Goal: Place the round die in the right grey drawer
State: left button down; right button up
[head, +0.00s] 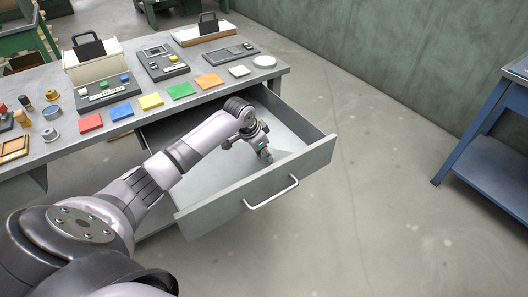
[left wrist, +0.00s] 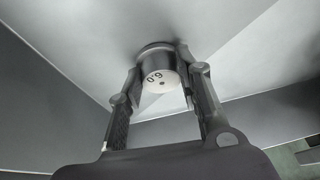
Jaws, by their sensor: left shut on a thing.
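The right grey drawer (head: 255,187) is pulled open beneath the workbench, with a bar handle on its front. My left gripper (head: 265,155) reaches down into it near the front panel. In the left wrist view, the round die (left wrist: 161,78), a short cylinder with a pale marked face and a darker body, sits between the fingertips. The left gripper (left wrist: 164,84) is shut on it. The drawer floor (left wrist: 95,35) shows behind the die; I cannot tell whether the die touches it. The die is not clearly visible in the head view. My right gripper is not in view.
A blue table (head: 490,160) stands at the right. The floor in front of the drawer is clear.

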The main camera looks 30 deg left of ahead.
pick_arm(q)
jog(key=c, duration=1.1)
grip_release()
jog(key=p+v, duration=0.1)
jog(key=v, duration=1.1)
